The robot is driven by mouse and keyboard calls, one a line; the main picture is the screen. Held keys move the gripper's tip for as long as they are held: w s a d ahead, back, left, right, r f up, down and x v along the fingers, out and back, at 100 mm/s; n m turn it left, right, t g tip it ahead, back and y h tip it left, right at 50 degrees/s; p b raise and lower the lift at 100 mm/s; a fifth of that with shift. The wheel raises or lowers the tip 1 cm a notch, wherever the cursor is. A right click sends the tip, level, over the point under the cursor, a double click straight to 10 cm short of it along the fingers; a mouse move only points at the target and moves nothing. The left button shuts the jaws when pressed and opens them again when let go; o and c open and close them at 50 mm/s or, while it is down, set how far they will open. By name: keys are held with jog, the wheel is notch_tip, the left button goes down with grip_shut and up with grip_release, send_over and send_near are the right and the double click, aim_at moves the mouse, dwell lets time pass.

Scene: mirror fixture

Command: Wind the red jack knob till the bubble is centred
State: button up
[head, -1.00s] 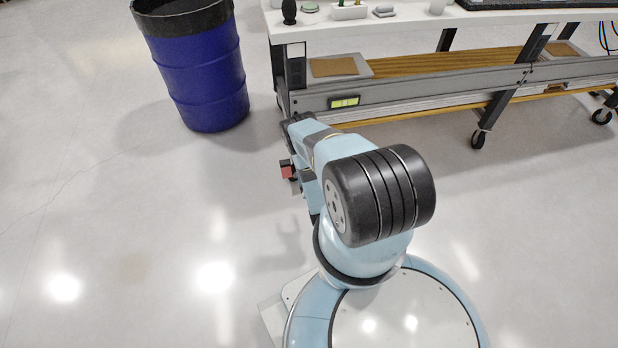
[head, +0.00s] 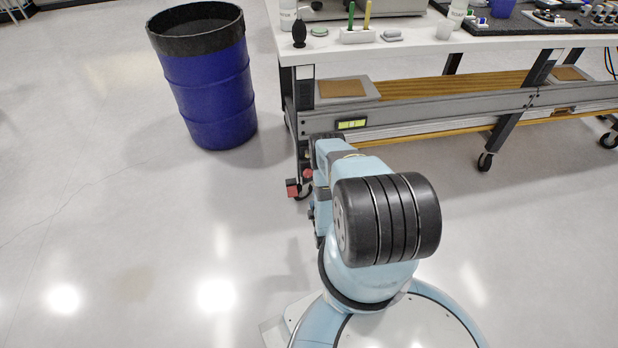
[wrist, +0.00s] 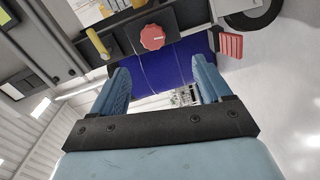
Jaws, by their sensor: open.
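The red jack knob (wrist: 152,37), round with a scalloped edge, sits on a dark block in the upper middle of the wrist view. My gripper (wrist: 162,85) is open, its two blue fingers apart with nothing between them. The knob is beyond the fingertips in the picture, clear of both. In the head view a small red round part (head: 308,174), apparently the knob, shows beside my arm by the bench leg. The yellow-green level vial (head: 352,124) is on the bench's front rail; its bubble is too small to place. My gripper is hidden behind my arm there.
A red pedal-like part (wrist: 230,45) and a dark wheel are right of the knob; a yellow handle (wrist: 97,43) is left of it. A blue drum (head: 210,85) stands left of the workbench (head: 430,45). The floor between drum and arm is clear.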

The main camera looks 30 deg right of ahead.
aim_at(308, 175)
jog(key=w+d+m, duration=0.1)
jog(key=w+m, duration=0.3)
jog(key=m, duration=0.1)
jog(key=w+d+m, duration=0.1)
jog(key=w+m, duration=0.4)
jog(key=w+d+r+m, duration=0.1)
jog(key=w+m, duration=0.3)
jog(key=m, duration=0.1)
jog(key=shift+w+d+m, duration=0.25)
jog(key=shift+d+m, duration=0.05)
jog(key=shift+c, duration=0.3)
jog(key=c, duration=1)
jog(key=shift+f+n, duration=0.1)
jog(key=shift+n, duration=0.3)
jog(key=o, duration=1.1)
jog(key=shift+c, duration=0.2)
